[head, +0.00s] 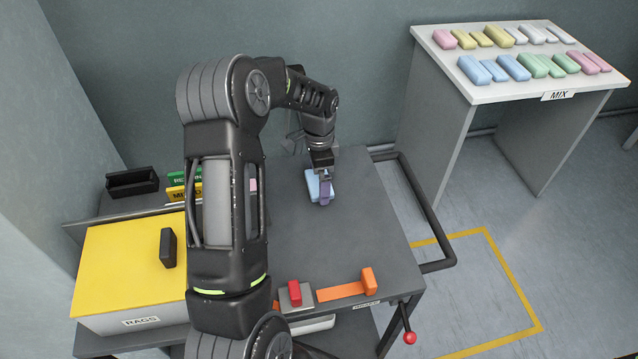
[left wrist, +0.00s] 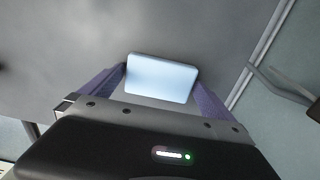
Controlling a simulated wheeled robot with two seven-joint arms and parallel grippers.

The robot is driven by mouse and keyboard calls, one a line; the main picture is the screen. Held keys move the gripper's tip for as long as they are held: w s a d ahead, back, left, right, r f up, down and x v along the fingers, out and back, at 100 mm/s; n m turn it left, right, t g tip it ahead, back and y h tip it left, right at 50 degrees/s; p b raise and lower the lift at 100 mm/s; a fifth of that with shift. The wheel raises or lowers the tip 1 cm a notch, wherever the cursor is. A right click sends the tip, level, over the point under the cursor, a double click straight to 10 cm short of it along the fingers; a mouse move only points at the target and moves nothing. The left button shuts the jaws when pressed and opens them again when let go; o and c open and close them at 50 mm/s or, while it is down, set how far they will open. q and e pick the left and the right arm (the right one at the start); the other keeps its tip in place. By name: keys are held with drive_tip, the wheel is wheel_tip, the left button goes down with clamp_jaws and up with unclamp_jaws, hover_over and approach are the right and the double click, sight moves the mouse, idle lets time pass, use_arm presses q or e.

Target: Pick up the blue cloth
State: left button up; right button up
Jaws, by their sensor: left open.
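The blue cloth (head: 312,187) is a small, pale blue folded pad on the grey cart top, near its far side. My left gripper (head: 325,194) points down at the cloth and hides part of it. In the left wrist view the cloth (left wrist: 160,78) shows between the two purple fingers, which stand apart on either side of it. The left gripper is open. Whether a finger touches the cloth I cannot tell. My right gripper is not in view.
A box with a yellow lid (head: 122,262), labelled RAGS, stands at left. A red block (head: 295,292) and an orange block (head: 368,281) are near the front edge. A white MIX table (head: 480,89) with several coloured pads stands at right. The cart's right part is clear.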

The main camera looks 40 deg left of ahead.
use_arm(q)
drive_tip(key=shift+c, duration=0.2)
drive_tip(key=c, duration=1)
drive_tip(key=shift+r, duration=0.1)
wheel_tip(320, 180, up, 10)
drive_tip(key=shift+f+b, duration=0.1)
drive_tip(key=shift+b, duration=0.55)
